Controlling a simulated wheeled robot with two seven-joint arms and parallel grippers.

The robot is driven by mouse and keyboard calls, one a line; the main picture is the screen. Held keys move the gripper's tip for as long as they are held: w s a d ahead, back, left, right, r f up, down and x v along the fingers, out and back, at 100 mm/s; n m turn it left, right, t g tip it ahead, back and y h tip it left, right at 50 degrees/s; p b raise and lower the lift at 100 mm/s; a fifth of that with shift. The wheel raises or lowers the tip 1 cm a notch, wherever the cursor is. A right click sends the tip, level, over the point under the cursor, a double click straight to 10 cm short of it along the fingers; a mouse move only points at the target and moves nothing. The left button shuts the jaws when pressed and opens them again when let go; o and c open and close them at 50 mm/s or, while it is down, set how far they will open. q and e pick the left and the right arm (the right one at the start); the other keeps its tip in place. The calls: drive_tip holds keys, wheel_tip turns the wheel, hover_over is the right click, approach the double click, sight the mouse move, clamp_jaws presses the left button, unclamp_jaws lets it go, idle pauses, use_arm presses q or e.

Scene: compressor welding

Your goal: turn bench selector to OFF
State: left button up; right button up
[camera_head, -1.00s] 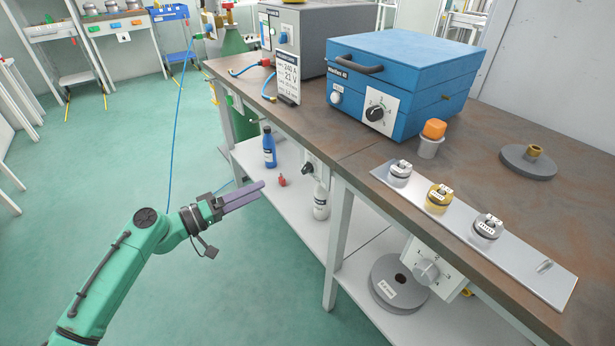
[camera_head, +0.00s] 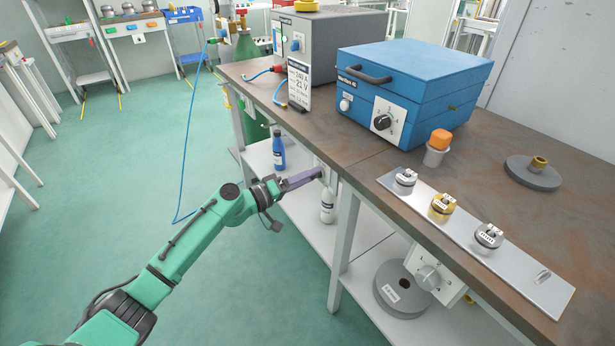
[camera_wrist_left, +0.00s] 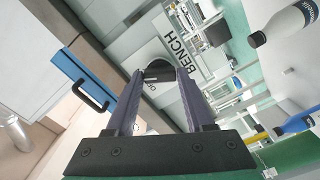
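The bench selector is a black round knob (camera_wrist_left: 159,71) on a pale plate (camera_wrist_left: 190,45) marked BENCH, seen in the left wrist view. Part of another label shows beside the knob. My left gripper (camera_wrist_left: 160,74) is open, with its two purple fingertips on either side of the knob. I cannot tell whether they touch it. In the head view my left gripper (camera_head: 318,173) reaches the bench's front side below the top, and its fingers mostly hide the selector there. My right gripper is not in view.
A blue bottle (camera_head: 279,151) and a white bottle (camera_head: 327,205) stand on the lower shelf near my left gripper. Another panel with a grey knob (camera_head: 428,278) sits further right under the bench top. The blue box (camera_head: 415,75) stands on top. Floor at left is clear.

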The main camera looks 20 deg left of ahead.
use_arm(q)
clamp_jaws()
drive_tip(key=shift+n, duration=0.5)
drive_tip(key=shift+f+n+p, duration=0.1)
drive_tip(key=shift+n+p, duration=1.85)
drive_tip(key=shift+n, duration=3.55)
drive_tip(key=o, duration=0.6)
unclamp_jaws()
